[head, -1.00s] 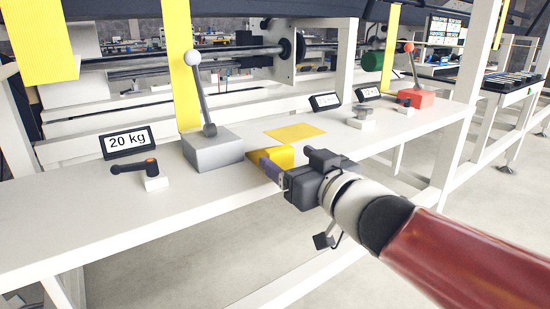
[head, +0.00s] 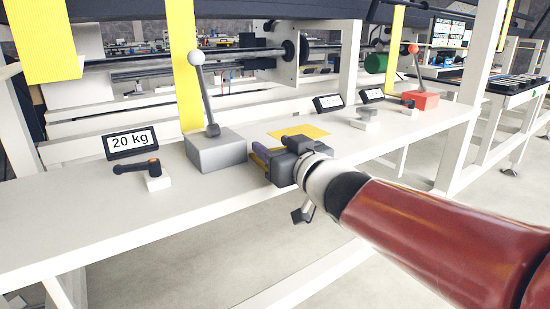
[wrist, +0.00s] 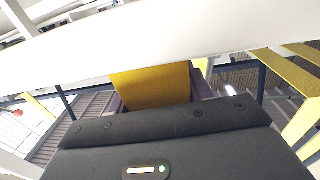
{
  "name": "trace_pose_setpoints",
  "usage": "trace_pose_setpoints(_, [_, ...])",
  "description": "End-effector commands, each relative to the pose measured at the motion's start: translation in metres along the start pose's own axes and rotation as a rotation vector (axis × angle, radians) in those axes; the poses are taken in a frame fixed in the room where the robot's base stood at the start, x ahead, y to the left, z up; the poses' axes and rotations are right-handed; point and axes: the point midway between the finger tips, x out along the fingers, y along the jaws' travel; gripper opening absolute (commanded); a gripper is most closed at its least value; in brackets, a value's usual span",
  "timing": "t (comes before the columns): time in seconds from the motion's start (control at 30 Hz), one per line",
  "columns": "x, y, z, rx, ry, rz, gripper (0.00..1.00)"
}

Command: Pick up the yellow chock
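The yellow chock (wrist: 152,86) shows in the wrist view between my gripper's two purple fingers, filling most of the space between them. In the head view it is hidden behind my gripper (head: 262,154), which is at the front edge of the white shelf, just right of the grey lever block. In the wrist view my gripper (wrist: 158,94) has one finger on either side of the chock, very close to its sides. I cannot tell whether the fingers press on it. A flat yellow patch (head: 302,132) lies on the shelf just behind my gripper.
The shelf's left front is clear.

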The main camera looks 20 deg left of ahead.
Motion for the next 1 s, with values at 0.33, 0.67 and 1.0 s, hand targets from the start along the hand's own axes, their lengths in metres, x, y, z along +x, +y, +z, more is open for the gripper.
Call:
trace_pose_setpoints(0.33, [0.000, 0.000, -0.001, 0.000, 0.001, 0.000, 0.20])
trace_pose_setpoints(0.67, [0.000, 0.000, -0.016, -0.001, 0.003, -0.001, 0.20])
trace_pose_setpoints(1.0, [0.000, -0.001, -0.095, -0.003, 0.005, -0.001, 0.20])
